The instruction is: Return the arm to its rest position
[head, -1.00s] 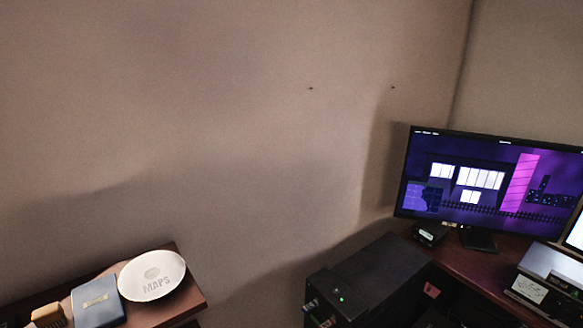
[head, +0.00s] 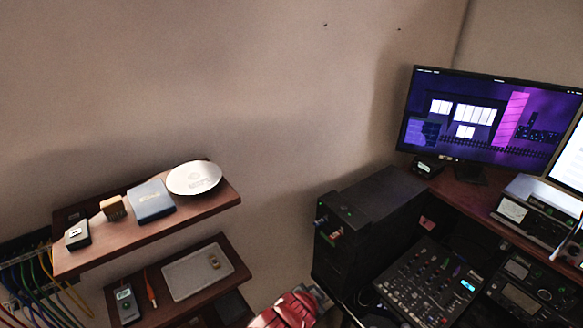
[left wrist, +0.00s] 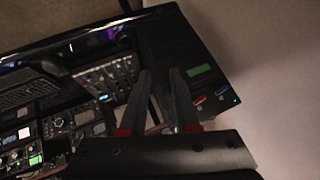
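My left gripper (left wrist: 160,76) shows in the left wrist view with two dark fingers that have red near their bases. The fingers are apart and nothing is seen between them. Behind them are the black box (left wrist: 185,50) with a green patch and the desk equipment; how far off they are is hard to tell. In the head view a red and white piece, apparently part of my left arm, comes in at the bottom edge. The gripper is not clear there. My right gripper is in neither view.
A wall shelf (head: 80,259) at left bears a white dish (head: 194,178), a blue box (head: 151,201) and small items. A lower shelf (head: 187,306) holds a grey tray (head: 168,270). The black cabinet (head: 372,222), mixer (head: 425,285) and monitor (head: 490,120) stand at right.

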